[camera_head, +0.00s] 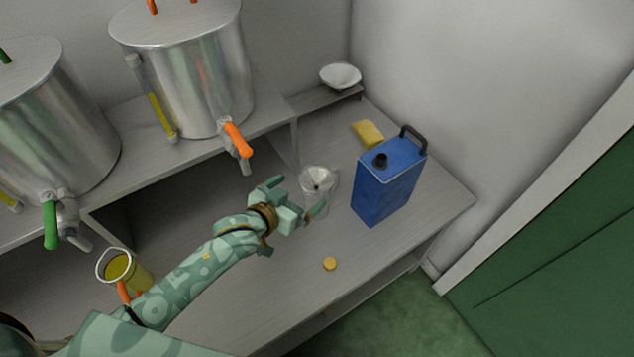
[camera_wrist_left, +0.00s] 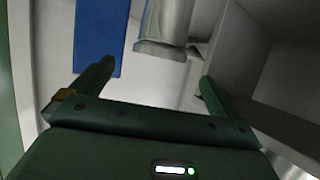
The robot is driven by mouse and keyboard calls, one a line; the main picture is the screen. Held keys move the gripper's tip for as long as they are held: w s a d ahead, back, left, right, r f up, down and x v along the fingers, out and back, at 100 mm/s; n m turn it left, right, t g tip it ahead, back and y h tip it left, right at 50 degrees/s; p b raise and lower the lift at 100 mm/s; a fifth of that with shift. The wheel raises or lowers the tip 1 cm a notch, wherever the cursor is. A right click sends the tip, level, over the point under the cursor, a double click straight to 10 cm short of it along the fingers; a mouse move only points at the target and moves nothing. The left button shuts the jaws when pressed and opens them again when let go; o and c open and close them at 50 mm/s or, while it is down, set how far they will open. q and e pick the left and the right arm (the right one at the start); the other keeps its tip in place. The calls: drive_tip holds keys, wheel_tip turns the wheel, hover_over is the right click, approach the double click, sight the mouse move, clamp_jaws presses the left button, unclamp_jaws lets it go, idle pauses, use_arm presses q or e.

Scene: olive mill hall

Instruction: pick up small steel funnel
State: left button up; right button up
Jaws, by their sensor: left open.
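The small steel funnel (camera_head: 316,174) is on the bench, just left of the blue can, its wide mouth up with a dark hole in the middle. A pale, shiny body shows below its rim; I cannot tell whether this is the funnel or a vessel under it. My left gripper (camera_head: 297,198) is open, beside the funnel on its near left, with one finger partly in front of its lower part. In the left wrist view, a grey metallic shape (camera_wrist_left: 170,18), probably the same item, lies beyond the open fingers (camera_wrist_left: 155,73). My right gripper is not in view.
The blue can (camera_head: 386,188) stands close right of the funnel, with a yellow sponge (camera_head: 368,133) behind. A yellow cap (camera_head: 330,264) lies near the front edge. A white bowl (camera_head: 340,76) sits on the raised shelf. Steel tanks (camera_head: 190,70) with taps and a jug (camera_head: 118,268) are left.

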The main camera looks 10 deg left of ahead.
sight(305, 188)
use_arm(q)
drive_tip(key=x, duration=0.3)
drive_tip(key=shift+f+b, duration=0.2)
drive_tip(key=shift+b, duration=0.2)
drive_tip(key=shift+w+d, duration=0.15)
drive_tip(key=shift+w, duration=0.05)
drive_tip(key=b+x, duration=0.3)
drive_tip(key=x, duration=0.2)
drive_tip(key=shift+w, duration=0.1)
drive_tip(key=shift+r, duration=0.1)
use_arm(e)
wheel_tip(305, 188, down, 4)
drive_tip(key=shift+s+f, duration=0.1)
use_arm(q)
drive_tip(key=c, duration=1)
